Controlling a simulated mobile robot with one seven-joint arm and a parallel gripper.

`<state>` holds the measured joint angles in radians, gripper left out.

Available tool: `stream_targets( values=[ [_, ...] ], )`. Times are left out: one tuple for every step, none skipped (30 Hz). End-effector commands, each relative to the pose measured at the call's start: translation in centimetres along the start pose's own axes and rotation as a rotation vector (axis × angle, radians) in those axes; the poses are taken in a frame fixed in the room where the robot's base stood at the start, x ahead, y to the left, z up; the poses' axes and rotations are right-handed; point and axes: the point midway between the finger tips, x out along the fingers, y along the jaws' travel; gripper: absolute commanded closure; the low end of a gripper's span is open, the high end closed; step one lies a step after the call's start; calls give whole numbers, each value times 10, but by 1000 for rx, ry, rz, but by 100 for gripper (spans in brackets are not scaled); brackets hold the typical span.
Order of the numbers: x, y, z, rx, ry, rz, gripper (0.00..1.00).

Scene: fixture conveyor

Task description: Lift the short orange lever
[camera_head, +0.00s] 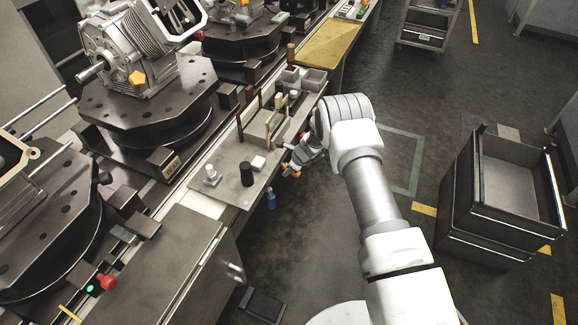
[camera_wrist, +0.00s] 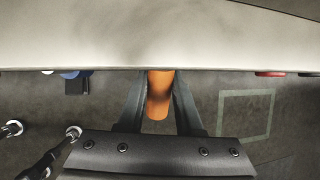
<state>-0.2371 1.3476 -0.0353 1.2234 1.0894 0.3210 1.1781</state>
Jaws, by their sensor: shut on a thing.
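The short orange lever (camera_wrist: 160,96) sticks out from the edge of a pale grey panel (camera_wrist: 150,40) in the wrist view. My gripper (camera_wrist: 159,88) has one dark finger on each side of the lever and is shut on it. In the head view my gripper (camera_head: 291,167) is at the front edge of the grey worktop (camera_head: 225,175). The lever's far end is hidden by the panel edge, and in the head view it is too small to make out clearly beside the gripper.
A blue fitting (camera_head: 270,198) hangs at the worktop edge. A red part (camera_wrist: 270,73) is to the right in the wrist view. On the worktop stand a black cylinder (camera_head: 246,174) and a white block (camera_head: 258,163).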

Motion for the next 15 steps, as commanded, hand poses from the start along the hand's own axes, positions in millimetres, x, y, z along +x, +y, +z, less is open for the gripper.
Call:
stream_targets(
  values=[
    [-3,-1,1,-6,15,-2,100],
    [-3,-1,1,-8,22,-2,100],
    [-3,-1,1,-8,31,-3,100],
    [-4,-2,1,-9,37,-3,100],
    [-4,-2,2,-9,41,-3,100],
    [-4,-2,2,-10,47,-3,100],
    [-4,-2,1,-10,50,-2,100],
    [-4,-2,1,-10,53,-2,100],
    [-4,-2,1,-10,57,-2,100],
    [-4,-2,1,-11,59,-2,100],
    [-4,-2,1,-11,60,-2,100],
    [-4,-2,1,-11,62,-2,100],
    [-4,-2,1,-11,63,-2,100],
    [-4,-2,1,-10,63,-2,100],
    [-4,-2,0,-10,64,-2,100]
  ],
)
